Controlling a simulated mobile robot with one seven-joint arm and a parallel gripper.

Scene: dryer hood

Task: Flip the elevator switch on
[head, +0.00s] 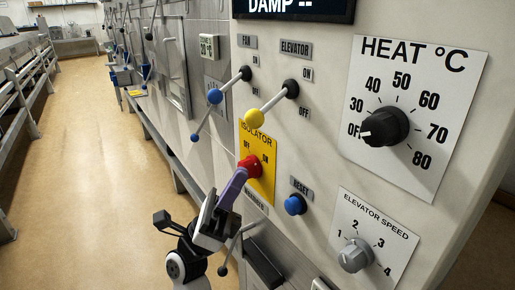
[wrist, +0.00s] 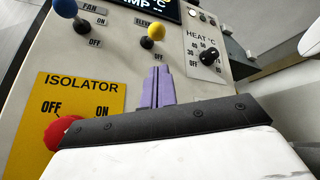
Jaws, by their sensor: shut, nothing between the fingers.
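The elevator switch is a lever with a yellow ball (head: 252,118) on a pale rod from a black pivot, under the ELEVATOR label (head: 295,48). Its rod slants down and left in the head view, with ON printed above OFF beside it. The yellow ball (wrist: 157,32) also shows in the wrist view. My gripper (head: 238,176) has purple fingers pressed together, with nothing between them. It is below the yellow ball and, in the head view, beside the red isolator knob (head: 249,167). In the wrist view the fingertips (wrist: 158,70) point up toward the ball, with a gap between.
The fan lever with a blue ball (head: 215,96) is left of the elevator switch. A blue reset button (head: 295,205), the heat dial (head: 385,127) and the elevator speed dial (head: 356,254) are on the same panel. Open floor (head: 90,150) lies to the left.

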